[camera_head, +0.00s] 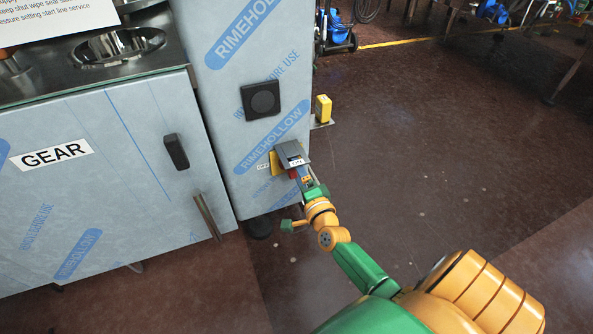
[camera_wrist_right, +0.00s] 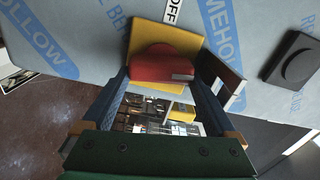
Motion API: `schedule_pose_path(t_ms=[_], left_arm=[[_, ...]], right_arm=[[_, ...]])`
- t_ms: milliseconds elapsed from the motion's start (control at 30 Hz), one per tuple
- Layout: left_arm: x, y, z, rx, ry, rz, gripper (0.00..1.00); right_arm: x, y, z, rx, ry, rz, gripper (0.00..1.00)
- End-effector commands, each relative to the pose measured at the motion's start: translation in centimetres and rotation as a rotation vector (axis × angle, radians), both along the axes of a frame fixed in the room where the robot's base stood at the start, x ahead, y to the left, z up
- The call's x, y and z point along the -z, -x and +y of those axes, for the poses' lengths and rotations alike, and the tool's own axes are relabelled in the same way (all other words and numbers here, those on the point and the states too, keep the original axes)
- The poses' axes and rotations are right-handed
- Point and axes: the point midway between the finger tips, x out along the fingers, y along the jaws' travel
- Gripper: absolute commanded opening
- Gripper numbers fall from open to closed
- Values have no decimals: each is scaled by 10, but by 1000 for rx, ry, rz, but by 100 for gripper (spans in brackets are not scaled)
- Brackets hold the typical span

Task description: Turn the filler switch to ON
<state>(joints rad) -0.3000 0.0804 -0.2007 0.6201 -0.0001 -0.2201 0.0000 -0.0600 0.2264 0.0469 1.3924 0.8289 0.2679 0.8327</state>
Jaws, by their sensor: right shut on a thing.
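The filler switch has a red knob (camera_wrist_right: 163,65) on a square yellow plate (camera_wrist_right: 196,43), fixed to the film-wrapped filler panel (camera_head: 218,100). In the head view the yellow plate (camera_head: 275,163) and a bit of red knob (camera_head: 292,173) show beside my right gripper (camera_head: 300,178). My right gripper (camera_wrist_right: 163,80) is shut on the red knob, one finger on each side. My left gripper is not in view.
A grey hood-like piece (camera_head: 290,152) with a small white label juts out beside the switch. A black round-faced fitting (camera_head: 261,99) is above it. A yellow box (camera_head: 323,109) stands on a bracket at the panel's right edge. Open floor (camera_head: 400,150) lies to the right.

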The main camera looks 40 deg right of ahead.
Motion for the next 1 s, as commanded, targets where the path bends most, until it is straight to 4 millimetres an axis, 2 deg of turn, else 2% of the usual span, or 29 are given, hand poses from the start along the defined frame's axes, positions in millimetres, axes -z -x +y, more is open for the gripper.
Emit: schedule_pose_path(t_ms=[400,933,967,1000], left_arm=[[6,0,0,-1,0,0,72],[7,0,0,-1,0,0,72],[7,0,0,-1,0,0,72],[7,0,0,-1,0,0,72]], right_arm=[[4,1,0,0,-154,-33,37],[4,1,0,-1,-175,-37,37],[4,1,0,-1,-175,-37,98],[4,1,0,-1,-174,-36,100]])
